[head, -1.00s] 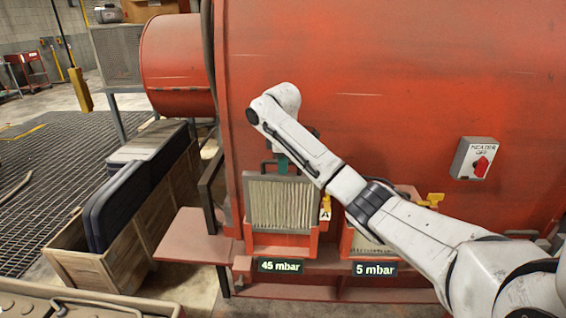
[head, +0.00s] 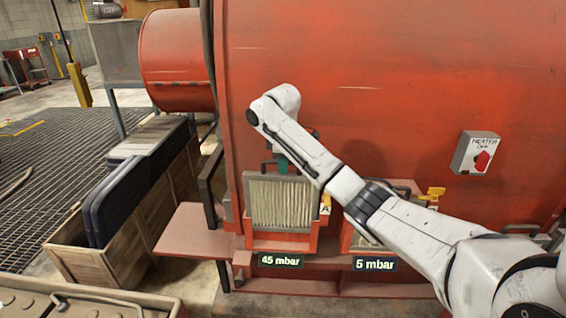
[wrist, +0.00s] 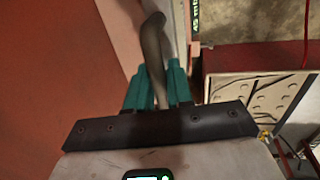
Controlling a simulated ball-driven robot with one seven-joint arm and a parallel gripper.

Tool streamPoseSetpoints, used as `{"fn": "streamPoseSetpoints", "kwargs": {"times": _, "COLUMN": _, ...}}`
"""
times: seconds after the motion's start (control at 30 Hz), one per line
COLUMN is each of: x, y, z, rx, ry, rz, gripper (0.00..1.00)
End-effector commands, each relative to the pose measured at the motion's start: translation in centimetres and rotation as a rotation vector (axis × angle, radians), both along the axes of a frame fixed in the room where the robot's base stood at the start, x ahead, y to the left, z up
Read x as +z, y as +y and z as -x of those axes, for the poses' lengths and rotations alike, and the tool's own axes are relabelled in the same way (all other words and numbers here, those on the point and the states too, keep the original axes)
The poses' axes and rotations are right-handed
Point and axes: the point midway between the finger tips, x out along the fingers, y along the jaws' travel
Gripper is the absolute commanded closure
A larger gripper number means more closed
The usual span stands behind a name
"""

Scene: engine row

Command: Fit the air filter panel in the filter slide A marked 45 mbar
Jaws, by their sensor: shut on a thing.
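The air filter panel (head: 280,203), with pale pleats in a grey frame, stands upright in the red filter slide (head: 282,243) above the "45 mbar" display (head: 281,260). A yellow tag marked A (head: 325,203) hangs at the slide's right side. My gripper (head: 283,163) is at the panel's top edge, largely hidden by my arm. In the wrist view its teal fingers (wrist: 155,92) are shut on the dark handle (wrist: 154,50). The head view does not show clearly whether the panel is fully seated.
A second slide with a "5 mbar" display (head: 374,264) is to the right. A heater switch box (head: 475,153) is on the red housing (head: 420,90). A wooden crate (head: 125,250) with dark panels stands left, beside a red side shelf (head: 190,232).

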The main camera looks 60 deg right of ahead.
Motion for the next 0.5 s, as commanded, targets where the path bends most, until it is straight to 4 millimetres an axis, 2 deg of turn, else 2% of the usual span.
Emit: {"fn": "streamPoseSetpoints", "kwargs": {"times": 0.5, "x": -1.1, "y": 0.0, "z": 0.0, "rx": 0.000, "ry": -0.002, "rz": 0.001, "gripper": 1.00}}
